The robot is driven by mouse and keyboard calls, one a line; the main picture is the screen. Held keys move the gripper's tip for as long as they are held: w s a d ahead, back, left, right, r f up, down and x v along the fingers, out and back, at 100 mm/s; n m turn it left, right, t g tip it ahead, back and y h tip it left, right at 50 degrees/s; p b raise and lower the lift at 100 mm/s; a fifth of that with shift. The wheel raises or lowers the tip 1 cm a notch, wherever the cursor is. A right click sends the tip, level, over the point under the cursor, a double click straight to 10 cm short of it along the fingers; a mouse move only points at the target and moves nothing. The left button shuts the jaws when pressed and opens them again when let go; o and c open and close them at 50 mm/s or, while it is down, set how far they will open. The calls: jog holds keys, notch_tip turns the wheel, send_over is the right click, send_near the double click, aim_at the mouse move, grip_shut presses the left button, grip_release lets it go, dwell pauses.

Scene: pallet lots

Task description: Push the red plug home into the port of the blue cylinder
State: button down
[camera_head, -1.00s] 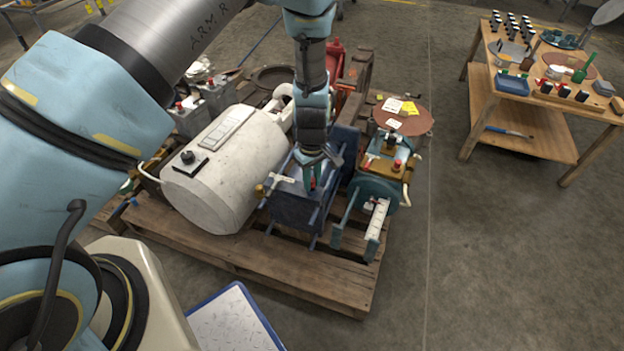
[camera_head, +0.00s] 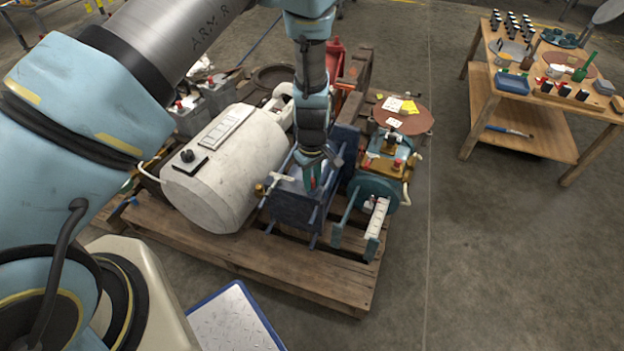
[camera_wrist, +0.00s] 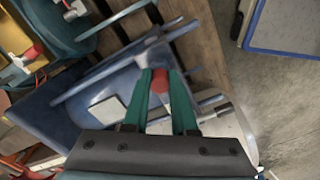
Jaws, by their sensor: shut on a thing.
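The blue cylinder (camera_head: 286,206) lies in a frame with rods and end plates on the wooden pallet; it also shows in the wrist view (camera_wrist: 118,85). My gripper (camera_head: 313,184) is over the top of the cylinder, pointing down. In the wrist view its green fingers (camera_wrist: 160,88) are shut on the red plug (camera_wrist: 160,80), whose rounded red end shows between the fingertips. In the head view only a small bit of red shows at the fingers. The port is hidden, and I cannot tell whether the plug touches it.
A large white tank (camera_head: 222,180) stands close on the left. A wooden table (camera_head: 530,134) with small parts stands at the far right. Open floor lies between.

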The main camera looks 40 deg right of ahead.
jog(key=shift+s+f+b, duration=0.1)
jog(key=shift+f+b, duration=0.45)
jog(key=shift+f, duration=0.25)
jog(key=c, duration=0.6)
grip_release()
jog(key=shift+a+f, duration=0.1)
jog(key=shift+c, duration=0.2)
jog(key=shift+o, duration=0.2)
jog(key=shift+a, duration=0.25)
jog(key=shift+w+r, duration=0.2)
jog(key=shift+r, duration=0.25)
notch_tip(320, 180, up, 12)
jog(key=d+p, duration=0.1)
jog(key=shift+s+d+f, duration=0.15)
